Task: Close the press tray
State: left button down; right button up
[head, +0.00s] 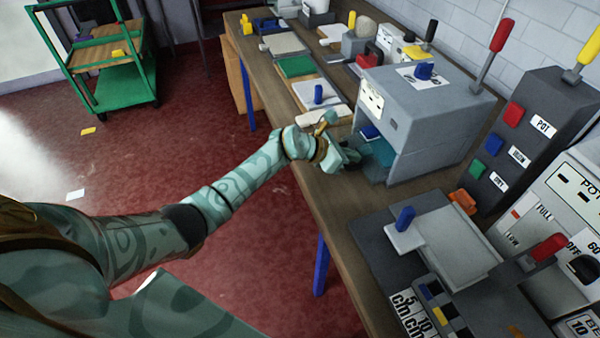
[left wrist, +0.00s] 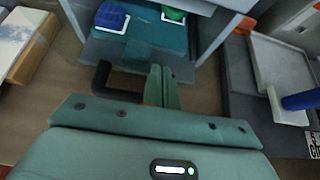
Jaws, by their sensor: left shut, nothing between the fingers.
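The press (head: 440,120) is a grey box with an open front on the bench. Its teal press tray (head: 378,172) shows low in the opening, partly hidden by my gripper. In the left wrist view the tray (left wrist: 150,40) lies between the press's side walls, with a dark handle (left wrist: 103,76) at its front. A blue piece (left wrist: 112,18) and a green piece (left wrist: 173,14) are on it. My left gripper (head: 352,160) is shut and empty at the tray's front. Its fingers (left wrist: 160,88) are by the handle; I cannot tell if they touch. My right gripper is not in view.
A grey plate with a blue-knobbed white slide (head: 405,236) stands to the right on the bench. A control box with coloured buttons (head: 525,135) stands beside the press. A white pad with a blue knob (head: 315,92) lies beyond my gripper. A green cart (head: 105,60) stands far left.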

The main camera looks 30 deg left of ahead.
aim_at(362, 148)
pick_arm(q)
jog(key=w+d+b, duration=0.1)
jog(key=w+d, duration=0.1)
jog(key=w, duration=0.1)
jog(key=shift+d+f, duration=0.1)
jog(key=shift+d, duration=0.25)
jog(key=shift+w+d, duration=0.15)
jog(key=shift+r+b, duration=0.3)
jog(key=shift+w+d+r, duration=0.1)
